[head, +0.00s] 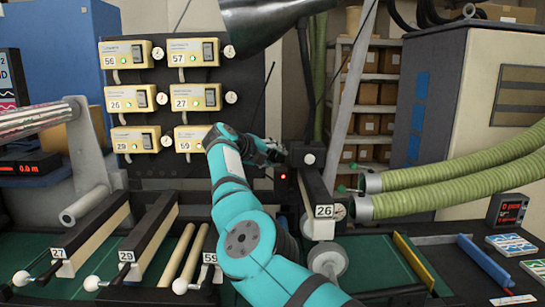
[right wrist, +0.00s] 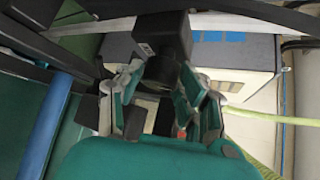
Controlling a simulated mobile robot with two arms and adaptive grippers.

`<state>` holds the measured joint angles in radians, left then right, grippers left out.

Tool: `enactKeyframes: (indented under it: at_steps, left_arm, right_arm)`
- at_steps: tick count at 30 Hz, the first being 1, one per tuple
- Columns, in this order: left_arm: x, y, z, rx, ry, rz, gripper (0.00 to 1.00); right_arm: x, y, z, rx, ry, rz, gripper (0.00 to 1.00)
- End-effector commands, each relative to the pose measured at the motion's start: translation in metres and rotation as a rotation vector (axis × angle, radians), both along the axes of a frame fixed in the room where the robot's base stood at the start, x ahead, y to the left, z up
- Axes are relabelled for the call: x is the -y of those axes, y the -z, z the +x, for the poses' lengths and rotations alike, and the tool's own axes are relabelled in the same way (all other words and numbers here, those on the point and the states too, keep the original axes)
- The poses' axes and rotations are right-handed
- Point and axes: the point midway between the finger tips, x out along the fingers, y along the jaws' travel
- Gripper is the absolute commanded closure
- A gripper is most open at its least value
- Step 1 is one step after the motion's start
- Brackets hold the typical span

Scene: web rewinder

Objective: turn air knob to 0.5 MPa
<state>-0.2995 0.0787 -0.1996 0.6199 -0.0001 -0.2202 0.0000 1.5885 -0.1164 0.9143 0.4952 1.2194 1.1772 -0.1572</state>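My right gripper (head: 268,152) reaches in at the middle of the head view, beside the dark machine part behind the number 26 plate. In the right wrist view, the right gripper (right wrist: 160,85) has its two fingers apart, one on each side of a dark, round, knob-like part (right wrist: 158,72) below a black block (right wrist: 165,35). Whether the fingers press on this part cannot be told. In the head view the hand hides this part. A small round dial (head: 339,212) sits beside the 26 plate (head: 323,211); its reading is too small to make out. My left gripper is not in view.
A dark panel with several yellow numbered boxes (head: 193,97) stands behind my right arm. Green hoses (head: 450,180) come in from the right. Rollers and levers with white ball ends (head: 181,286) lie at the front left. A red display (head: 508,210) stands far right.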

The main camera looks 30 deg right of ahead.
Motion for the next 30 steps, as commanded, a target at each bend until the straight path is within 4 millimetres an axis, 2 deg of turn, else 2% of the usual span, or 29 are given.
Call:
enactKeyframes:
  at_steps: [1, 4, 14, 17, 30]
  left_arm:
    - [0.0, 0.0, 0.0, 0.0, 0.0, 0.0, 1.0]
    - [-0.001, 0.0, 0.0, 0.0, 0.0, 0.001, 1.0]
    - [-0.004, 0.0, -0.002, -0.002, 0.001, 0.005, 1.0]
    - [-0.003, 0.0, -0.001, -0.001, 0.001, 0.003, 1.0]
    - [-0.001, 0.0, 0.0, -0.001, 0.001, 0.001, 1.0]
  right_arm:
    - [0.0, 0.002, 0.0, -0.002, 0.001, 0.002, 0.55]
    - [0.0, 0.001, 0.0, -0.001, 0.0, 0.001, 0.42]
    - [-0.004, -0.001, 0.0, -0.001, -0.002, -0.002, 0.41]
    - [-0.014, -0.006, -0.003, 0.001, -0.004, -0.001, 0.41]
    - [-0.088, -0.039, -0.029, -0.001, -0.002, 0.0, 0.41]
